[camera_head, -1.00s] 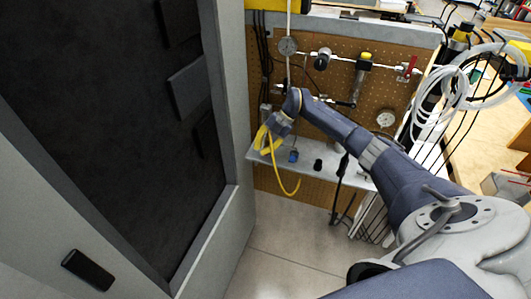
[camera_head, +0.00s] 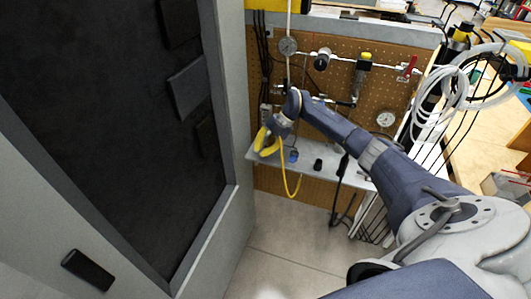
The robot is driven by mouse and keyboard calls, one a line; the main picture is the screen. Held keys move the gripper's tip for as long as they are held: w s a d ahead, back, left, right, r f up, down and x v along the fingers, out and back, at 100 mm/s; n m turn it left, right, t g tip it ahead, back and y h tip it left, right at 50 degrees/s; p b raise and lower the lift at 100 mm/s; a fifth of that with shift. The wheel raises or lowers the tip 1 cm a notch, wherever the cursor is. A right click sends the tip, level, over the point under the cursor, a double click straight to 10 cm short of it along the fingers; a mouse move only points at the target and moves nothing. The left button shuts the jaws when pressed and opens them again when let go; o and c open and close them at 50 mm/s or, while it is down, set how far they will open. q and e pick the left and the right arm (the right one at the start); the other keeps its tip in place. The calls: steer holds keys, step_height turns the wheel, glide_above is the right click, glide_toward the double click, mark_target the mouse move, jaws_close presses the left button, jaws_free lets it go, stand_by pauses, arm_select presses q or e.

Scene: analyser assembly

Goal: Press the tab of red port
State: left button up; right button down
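My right arm reaches in from the right to the left end of the grey shelf on the pegboard. My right gripper (camera_head: 267,142) is at that end, small and partly covered by the yellow hose; its fingers cannot be told apart from the hose. The yellow hose (camera_head: 290,186) loops at the gripper and hangs down over the shelf's front edge. I cannot make out the red port or its tab; the gripper and wrist cover that part of the board. My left gripper is out of view.
The grey shelf (camera_head: 341,176) carries a small blue fitting (camera_head: 293,156) and a black one (camera_head: 318,164). The pegboard (camera_head: 345,84) holds gauges, piping and a red valve handle (camera_head: 408,68). A large grey cabinet (camera_head: 231,218) stands close on the left. Coiled white tubing (camera_head: 446,96) hangs at right.

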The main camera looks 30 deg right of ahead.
steer(key=shift+r, duration=0.95)
steer(key=shift+r, duration=0.1)
steer(key=shift+r, duration=2.4)
